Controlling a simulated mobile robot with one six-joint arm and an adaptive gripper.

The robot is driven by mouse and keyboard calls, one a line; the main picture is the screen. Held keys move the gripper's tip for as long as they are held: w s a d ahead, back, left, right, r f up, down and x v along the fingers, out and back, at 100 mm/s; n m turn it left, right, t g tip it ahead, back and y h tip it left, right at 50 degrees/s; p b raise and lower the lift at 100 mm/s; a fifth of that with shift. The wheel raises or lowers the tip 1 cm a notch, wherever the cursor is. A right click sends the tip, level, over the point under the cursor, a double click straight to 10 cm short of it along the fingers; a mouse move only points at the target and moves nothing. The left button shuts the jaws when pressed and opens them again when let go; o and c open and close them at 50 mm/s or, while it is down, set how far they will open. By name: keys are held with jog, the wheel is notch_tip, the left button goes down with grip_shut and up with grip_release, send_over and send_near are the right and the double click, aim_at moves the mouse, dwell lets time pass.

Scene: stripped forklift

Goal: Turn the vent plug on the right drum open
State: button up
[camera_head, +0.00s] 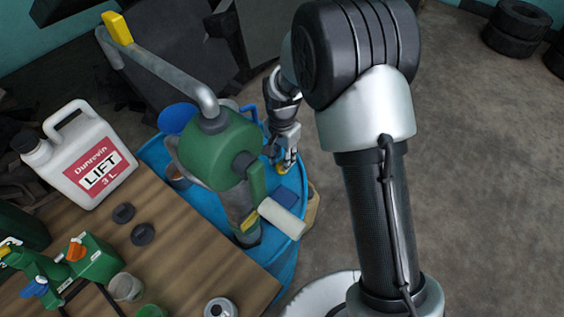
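A blue drum (290,232) stands at the middle, its top partly covered by a green hand pump (213,153) with a grey spout. I see only this one drum clearly. My gripper (286,160) points down over the far right part of the drum top, behind the pump. A small yellow piece (287,159), perhaps the vent plug, shows right at my fingertips. The fingers are small and partly hidden, so I cannot tell whether they are closed on it or only around it.
A wooden table (190,250) at left holds a white LIFT jug (88,155), a green tool (92,262), black caps and small cups. A blue cup (176,118) is behind the pump. Open floor lies right; tyres (516,30) stand far back.

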jog(key=shift+f, duration=0.8)
jog(key=shift+c, duration=0.2)
grip_shut()
